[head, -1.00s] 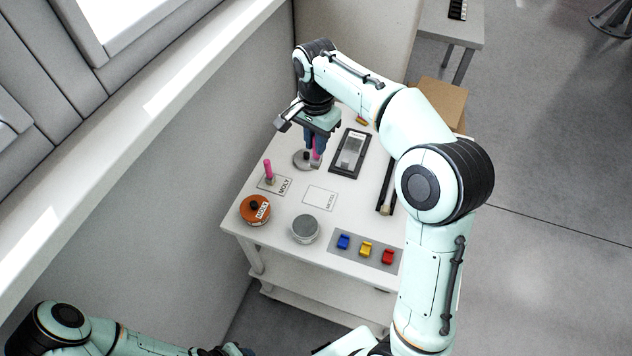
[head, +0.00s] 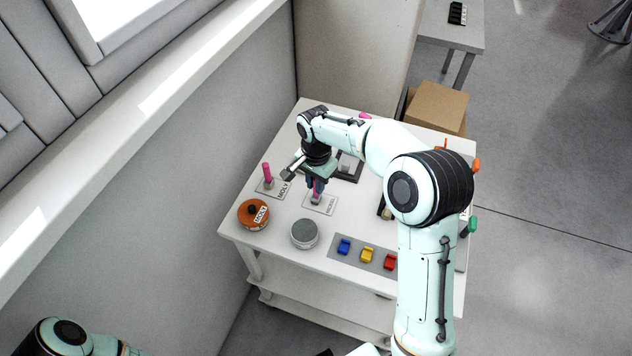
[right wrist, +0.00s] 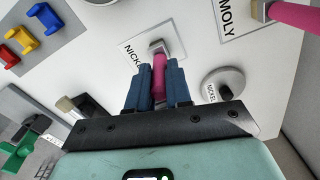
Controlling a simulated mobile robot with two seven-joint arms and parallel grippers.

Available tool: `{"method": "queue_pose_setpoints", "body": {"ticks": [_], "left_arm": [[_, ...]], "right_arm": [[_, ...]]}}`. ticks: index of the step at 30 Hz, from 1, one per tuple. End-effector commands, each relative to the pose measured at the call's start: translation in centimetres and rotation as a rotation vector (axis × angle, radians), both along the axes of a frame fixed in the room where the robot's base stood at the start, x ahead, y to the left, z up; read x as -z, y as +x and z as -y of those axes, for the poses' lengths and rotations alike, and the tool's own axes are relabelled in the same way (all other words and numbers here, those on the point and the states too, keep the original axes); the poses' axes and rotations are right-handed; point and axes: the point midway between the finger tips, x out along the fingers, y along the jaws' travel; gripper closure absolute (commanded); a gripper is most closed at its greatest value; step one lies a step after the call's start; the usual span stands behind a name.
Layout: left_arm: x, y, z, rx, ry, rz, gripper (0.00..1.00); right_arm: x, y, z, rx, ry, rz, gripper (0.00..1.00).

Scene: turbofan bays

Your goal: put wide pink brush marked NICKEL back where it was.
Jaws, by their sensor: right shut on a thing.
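My right gripper (head: 317,186) is shut on a pink-handled brush (head: 316,198), held upright, bristles down, over the white card marked NICKEL (head: 330,208). In the right wrist view the pink handle (right wrist: 158,72) is between the blue fingers (right wrist: 157,88), and its metal ferrule lies over the NICKEL card (right wrist: 133,58). I cannot tell whether the bristles touch the card. The brush's own marking is not readable. My left arm shows at the lower left, its gripper out of view.
Another pink brush (head: 267,172) stands on the MOLY card (head: 283,191). An orange MOLY tin (head: 246,219) and a grey tin (head: 305,234) stand in front. A grey NICKEL lid (right wrist: 223,83) lies nearby. Blue, yellow and red clips sit on a grey mat (head: 354,255).

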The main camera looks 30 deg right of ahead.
Motion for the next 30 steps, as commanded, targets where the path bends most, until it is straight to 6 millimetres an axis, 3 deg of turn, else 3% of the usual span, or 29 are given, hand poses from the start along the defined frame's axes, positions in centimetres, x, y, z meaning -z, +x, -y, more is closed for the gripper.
{"method": "queue_pose_setpoints", "body": {"ticks": [8, 9, 11, 12, 23, 30], "left_arm": [[0.2, -0.1, 0.0, 0.000, 0.000, -0.001, 0.57], [0.2, -0.1, 0.0, 0.000, 0.000, -0.001, 0.57], [0.1, -0.1, 0.0, 0.000, 0.000, -0.001, 0.57], [0.1, -0.1, 0.0, 0.000, 0.000, -0.001, 0.57], [-0.2, 0.1, 0.0, 0.000, 0.000, 0.001, 0.57], [-0.8, 0.6, 0.0, 0.000, 0.000, 0.007, 0.57]], "right_arm": [[0.2, 0.0, 0.0, 0.000, 0.000, 0.000, 1.00], [0.3, 0.0, 0.0, 0.000, 0.000, 0.000, 0.78], [0.2, 0.0, 0.0, 0.001, 0.000, 0.000, 0.58], [0.2, 0.0, 0.0, 0.001, 0.000, 0.000, 0.55], [-0.5, 0.1, 0.0, 0.001, 0.000, 0.002, 0.55], [-5.0, 0.2, 0.0, 0.001, 0.001, 0.006, 0.55]]}}
